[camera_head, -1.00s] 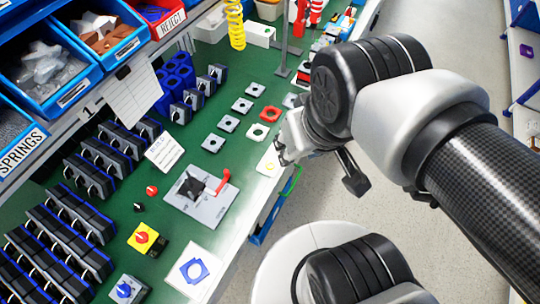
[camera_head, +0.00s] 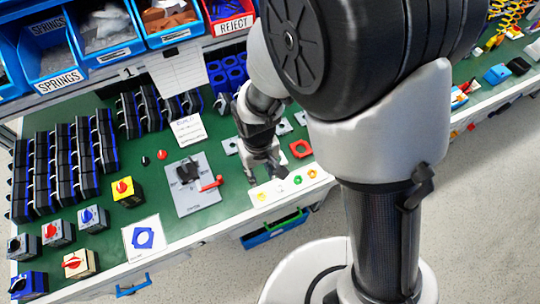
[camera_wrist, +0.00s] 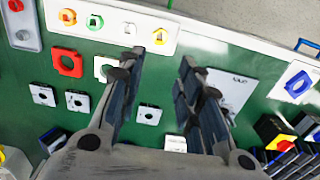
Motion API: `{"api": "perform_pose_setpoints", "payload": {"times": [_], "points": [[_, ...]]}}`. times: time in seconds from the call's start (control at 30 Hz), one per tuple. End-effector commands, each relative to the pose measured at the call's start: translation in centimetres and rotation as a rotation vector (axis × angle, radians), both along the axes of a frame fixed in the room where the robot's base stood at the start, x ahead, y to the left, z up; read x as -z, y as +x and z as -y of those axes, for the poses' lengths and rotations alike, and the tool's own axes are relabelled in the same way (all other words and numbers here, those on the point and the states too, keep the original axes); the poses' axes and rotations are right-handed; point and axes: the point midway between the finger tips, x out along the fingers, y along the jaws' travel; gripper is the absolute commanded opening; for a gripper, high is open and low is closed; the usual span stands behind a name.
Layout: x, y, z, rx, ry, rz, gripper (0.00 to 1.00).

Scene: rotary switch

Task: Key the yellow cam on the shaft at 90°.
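The grey switch plate (camera_head: 207,170), with a dark shaft part and a red lever (camera_head: 212,183), lies left of my gripper. My right finger hides part of this plate (camera_wrist: 238,84).
A red square part (camera_head: 300,149) and grey square plates lie behind the strip. A card with a blue cam (camera_head: 143,237) and a yellow box with a red knob (camera_head: 126,191) are left of the switch plate. Rows of dark modules and bins stand behind.

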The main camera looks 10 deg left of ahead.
Motion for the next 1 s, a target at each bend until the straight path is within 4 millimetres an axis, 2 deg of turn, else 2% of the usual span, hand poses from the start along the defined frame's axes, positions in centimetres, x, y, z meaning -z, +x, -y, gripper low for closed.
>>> {"api": "perform_pose_setpoints", "payload": {"times": [0.1, 0.4, 0.53, 0.77, 1.0], "points": [[2.8, -0.2, 0.1, 0.001, -0.004, -0.006, 0.33], [9.2, -0.1, 0.2, 0.002, -0.003, -0.004, 0.33], [10.7, -0.1, 0.1, 0.002, -0.002, -0.003, 0.33], [11.8, -0.1, 0.2, 0.002, -0.001, -0.002, 0.33], [15.3, -0.3, 0.5, 0.003, -0.002, -0.003, 0.33]]}}
